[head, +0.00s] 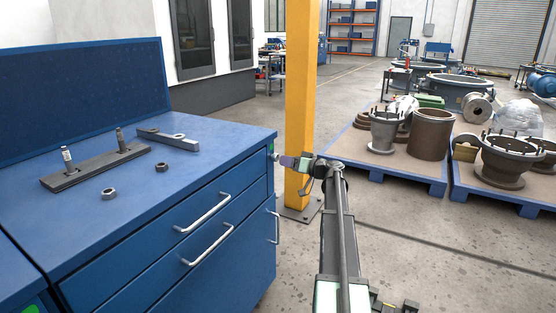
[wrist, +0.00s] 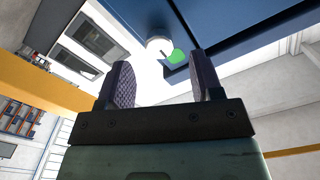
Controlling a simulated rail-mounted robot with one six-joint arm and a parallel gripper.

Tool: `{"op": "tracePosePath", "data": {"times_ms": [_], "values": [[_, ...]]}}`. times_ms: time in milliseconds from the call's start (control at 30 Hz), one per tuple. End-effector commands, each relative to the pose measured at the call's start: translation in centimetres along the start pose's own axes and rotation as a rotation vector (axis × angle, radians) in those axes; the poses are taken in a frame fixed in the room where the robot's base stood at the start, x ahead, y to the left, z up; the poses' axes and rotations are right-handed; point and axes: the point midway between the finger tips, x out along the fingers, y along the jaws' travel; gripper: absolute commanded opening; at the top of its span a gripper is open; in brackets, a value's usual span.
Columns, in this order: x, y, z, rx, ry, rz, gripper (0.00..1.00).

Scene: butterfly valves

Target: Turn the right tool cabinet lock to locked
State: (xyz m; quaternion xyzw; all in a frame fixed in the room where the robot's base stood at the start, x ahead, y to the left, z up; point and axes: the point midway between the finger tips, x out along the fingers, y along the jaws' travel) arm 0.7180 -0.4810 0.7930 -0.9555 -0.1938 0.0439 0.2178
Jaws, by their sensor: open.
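The blue tool cabinet (head: 215,245) stands at the left of the head view. Its lock (head: 272,149) is a small pale round piece with a green mark at the top right corner of its front. In the wrist view the lock (wrist: 158,46) shows as a white cylinder beside a green mark (wrist: 176,57). My gripper (head: 281,159) is close to the lock in the head view. In the wrist view my gripper (wrist: 160,66) is open and empty, with the lock beyond and between its fingertips. The fingers look apart from it. I cannot tell the lock's exact setting.
A metal bar with upright pins (head: 95,168), a flat wrench-like part (head: 168,138) and two nuts lie on the cabinet top. A yellow column (head: 300,95) stands just behind my gripper. Pallets with valve parts (head: 383,183) are at the right. Open floor lies between.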

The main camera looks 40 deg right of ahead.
Motion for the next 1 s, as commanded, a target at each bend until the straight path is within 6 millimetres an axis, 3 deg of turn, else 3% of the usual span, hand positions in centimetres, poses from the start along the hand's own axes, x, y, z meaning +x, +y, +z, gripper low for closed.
{"op": "tracePosePath", "data": {"times_ms": [100,200,533,833,1000], "values": [[2.7,0.1,0.0,0.000,-0.001,-0.001,0.60],[4.2,0.1,0.0,0.001,-0.001,-0.001,0.60],[4.9,0.0,0.0,0.001,0.000,0.001,0.60],[4.9,0.0,0.0,0.001,0.000,0.001,0.14],[4.9,0.0,0.0,0.005,-0.001,0.001,0.11]]}}
